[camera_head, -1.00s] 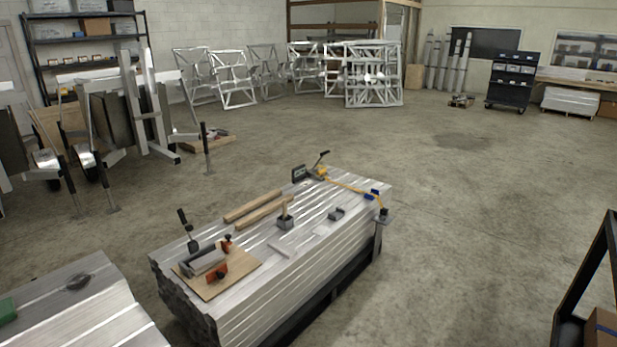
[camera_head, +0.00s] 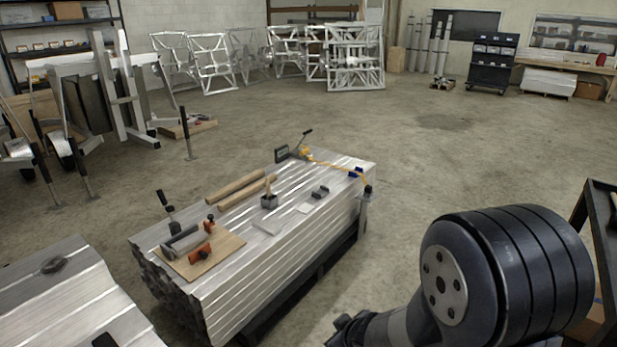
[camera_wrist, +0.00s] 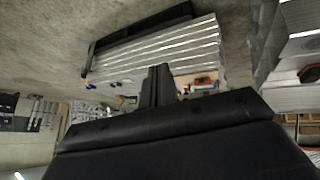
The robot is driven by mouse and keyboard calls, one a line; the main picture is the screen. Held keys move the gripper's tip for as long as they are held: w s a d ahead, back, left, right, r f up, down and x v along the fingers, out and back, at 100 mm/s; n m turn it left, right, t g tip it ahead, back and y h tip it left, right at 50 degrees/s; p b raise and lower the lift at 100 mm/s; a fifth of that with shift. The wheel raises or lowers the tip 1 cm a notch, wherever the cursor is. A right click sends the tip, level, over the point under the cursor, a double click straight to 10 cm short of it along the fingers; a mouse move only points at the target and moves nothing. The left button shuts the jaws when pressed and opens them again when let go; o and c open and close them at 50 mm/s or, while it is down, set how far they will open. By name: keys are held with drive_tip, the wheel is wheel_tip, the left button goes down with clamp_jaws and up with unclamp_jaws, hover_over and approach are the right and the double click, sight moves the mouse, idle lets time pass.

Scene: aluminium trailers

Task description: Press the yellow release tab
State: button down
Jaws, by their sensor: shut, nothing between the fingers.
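A small yellow piece (camera_head: 306,153) sits at the far end of the stack of aluminium beams, beside a dark box with a black lever. A yellow strap (camera_head: 335,166) runs from it to the stack's right corner. It is too small to tell which part is the release tab. My gripper (camera_head: 350,329) shows at the bottom of the head view, in front of the stack and well away from the yellow piece. In the wrist view its fingers (camera_wrist: 158,84) are together and empty, with the stack (camera_wrist: 150,50) beyond them.
Another stack (camera_head: 75,300) lies at the lower left. A black cart (camera_head: 605,215) is at the right edge. Floor right of the stack is clear.

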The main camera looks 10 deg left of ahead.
drive_tip(key=s+a+f+n+g+y+b, duration=0.2)
drive_tip(key=s+a+f+n+g+y, duration=0.2)
drive_tip(key=a+f, duration=0.8)
drive_tip(key=shift+s+a+f+n+y, duration=0.35)
drive_tip(key=shift+s+a+n+y, duration=0.3)
drive_tip(key=shift+a, duration=0.4)
drive_tip(key=shift+w, duration=0.15)
